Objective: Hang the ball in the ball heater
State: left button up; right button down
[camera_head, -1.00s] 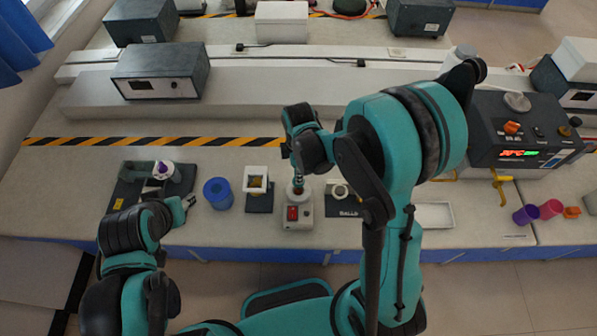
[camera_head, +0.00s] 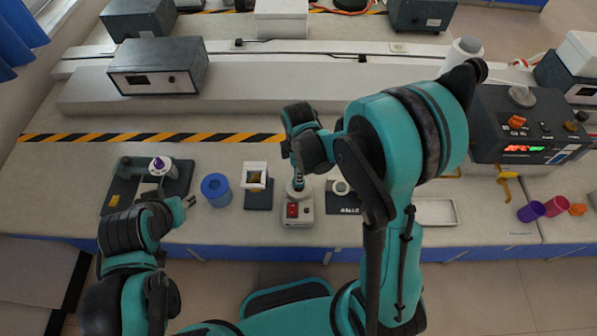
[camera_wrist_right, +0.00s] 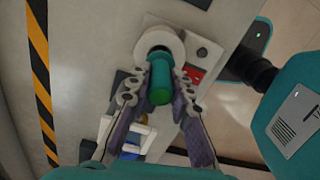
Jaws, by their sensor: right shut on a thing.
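The ball heater (camera_head: 298,211) is a small grey-white box with a red switch and a round white top, in the middle of the bench. My right gripper (camera_head: 298,182) points down just above that top. In the right wrist view my right gripper (camera_wrist_right: 160,84) is shut on a green cylindrical handle (camera_wrist_right: 160,80), whose far end meets the dark opening of the heater's white ring (camera_wrist_right: 152,42). The ball itself is hidden, so I cannot tell how deep it sits. My left gripper (camera_head: 186,204) is off to the left, apart from the heater; its jaw opening is unclear.
A black tray marked BALLS (camera_head: 345,197) with a white ring stands close right of the heater. Left of it are a white frame on a dark base (camera_head: 256,176), a blue cup (camera_head: 215,188) and a dark stand (camera_head: 124,190). A control box (camera_head: 522,130) and purple cup (camera_head: 531,211) are right.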

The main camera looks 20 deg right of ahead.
jog(key=shift+f, duration=0.1)
jog(key=shift+f+b, duration=1.35)
jog(key=c, duration=1.3)
grip_release()
jog(key=shift+r, duration=0.1)
jog(key=shift+o, duration=0.4)
jog(key=o, duration=0.3)
jog(key=shift+o, duration=0.2)
jog(key=shift+r, duration=0.1)
jog(key=shift+r+p, duration=2.6)
jog(key=shift+r, duration=0.85)
